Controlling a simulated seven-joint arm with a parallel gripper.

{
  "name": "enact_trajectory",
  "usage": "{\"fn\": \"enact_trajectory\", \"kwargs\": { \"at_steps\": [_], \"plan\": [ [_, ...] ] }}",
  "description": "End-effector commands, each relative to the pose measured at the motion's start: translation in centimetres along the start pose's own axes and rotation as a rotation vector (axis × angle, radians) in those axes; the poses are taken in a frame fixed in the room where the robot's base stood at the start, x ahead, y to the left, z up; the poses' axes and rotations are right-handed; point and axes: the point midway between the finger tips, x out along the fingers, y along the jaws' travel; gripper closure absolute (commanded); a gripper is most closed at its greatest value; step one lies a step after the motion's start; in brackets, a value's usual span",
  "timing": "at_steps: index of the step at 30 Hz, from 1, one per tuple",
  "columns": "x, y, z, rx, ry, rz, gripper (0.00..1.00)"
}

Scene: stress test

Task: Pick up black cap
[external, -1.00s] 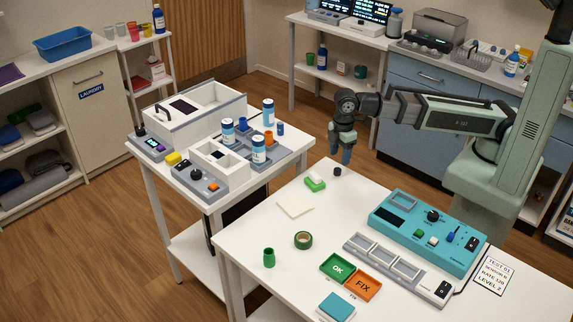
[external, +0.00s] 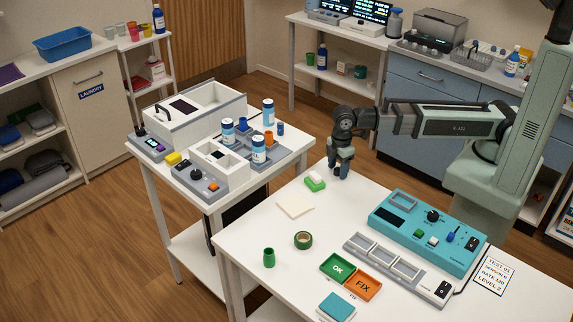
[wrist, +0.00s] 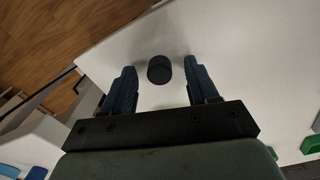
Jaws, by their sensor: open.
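The black cap (wrist: 159,70) stands on the white table between the two blue fingers of my gripper (wrist: 158,82) in the wrist view. There is a gap between the cap and each finger. In the external view my gripper (external: 339,172) points down low over the far corner of the white table, and its fingers hide most or all of the cap there. My gripper is open and empty.
A green and white block (external: 315,182) lies close to the left of my gripper. A teal control panel (external: 400,240) stands to the right. The table edge is just behind the cap.

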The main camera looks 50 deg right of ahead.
Motion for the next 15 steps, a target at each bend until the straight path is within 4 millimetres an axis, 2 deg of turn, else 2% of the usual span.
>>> {"fn": "enact_trajectory", "kwargs": {
  "at_steps": [5, 15],
  "plan": [
    [-0.01, 0.0, 0.0, 0.0, 0.0, 0.0, 0.42],
    [-0.02, 0.0, -0.01, 0.0, 0.0, 0.0, 0.75]
  ]
}}
